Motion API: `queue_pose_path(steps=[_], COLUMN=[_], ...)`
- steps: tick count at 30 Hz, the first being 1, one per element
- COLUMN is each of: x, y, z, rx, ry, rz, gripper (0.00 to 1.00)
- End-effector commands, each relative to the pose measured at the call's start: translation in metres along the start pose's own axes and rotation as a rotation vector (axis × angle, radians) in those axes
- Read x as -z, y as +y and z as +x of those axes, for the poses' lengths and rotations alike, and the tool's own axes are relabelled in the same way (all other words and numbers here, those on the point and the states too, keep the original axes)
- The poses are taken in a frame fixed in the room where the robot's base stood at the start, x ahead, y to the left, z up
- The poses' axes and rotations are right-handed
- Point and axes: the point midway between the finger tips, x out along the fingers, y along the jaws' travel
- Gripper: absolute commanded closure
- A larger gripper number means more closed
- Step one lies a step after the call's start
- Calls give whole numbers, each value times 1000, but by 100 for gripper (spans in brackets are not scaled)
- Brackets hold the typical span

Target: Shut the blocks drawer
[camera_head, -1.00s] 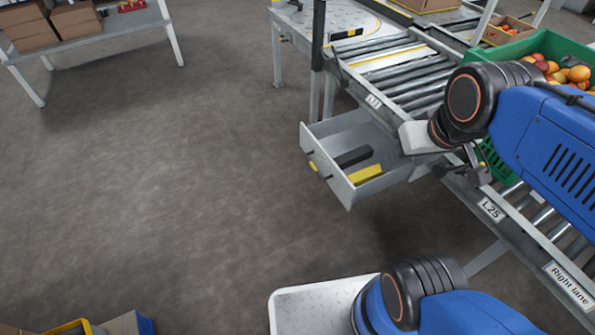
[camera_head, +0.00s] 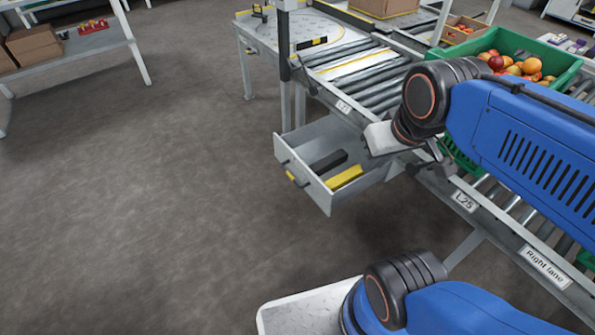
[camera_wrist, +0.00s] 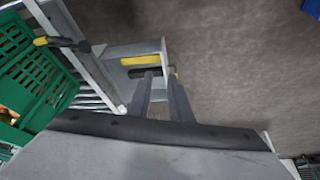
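The blocks drawer (camera_head: 316,188) is a light grey metal drawer, pulled out from under the roller conveyor. Its front has dark handle parts and a yellow mark. Inside lie a black block (camera_head: 328,161) and a yellow block (camera_head: 344,177). In the wrist view the drawer (camera_wrist: 152,48) is beyond my fingers, with the yellow block (camera_wrist: 140,59) and dark block visible. My gripper (camera_wrist: 160,75) shows two grey fingers with a gap between them and nothing held. The fingertips overlap the drawer in the picture; I cannot tell whether they touch it. In the head view my arm mostly hides the gripper.
A conveyor post (camera_head: 284,55) rises behind the drawer. A shelf with boxes (camera_head: 98,43) is at far left. The floor (camera_head: 150,190) left of the drawer is clear.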

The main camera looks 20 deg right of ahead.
Motion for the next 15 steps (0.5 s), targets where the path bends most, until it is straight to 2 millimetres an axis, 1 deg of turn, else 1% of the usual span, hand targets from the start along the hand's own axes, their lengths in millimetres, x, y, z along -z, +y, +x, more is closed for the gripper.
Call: queue_pose_path(steps=[1, 2, 8, 15], x=[4, 6, 31, 65], y=[0, 0, -1, -8], z=[2, 4, 21, 48], rx=[-3, -7, -43, -88], ry=[-13, -22, -109, -216], rz=[-19, -35, -198, -424], gripper=[94, 100, 100, 100])
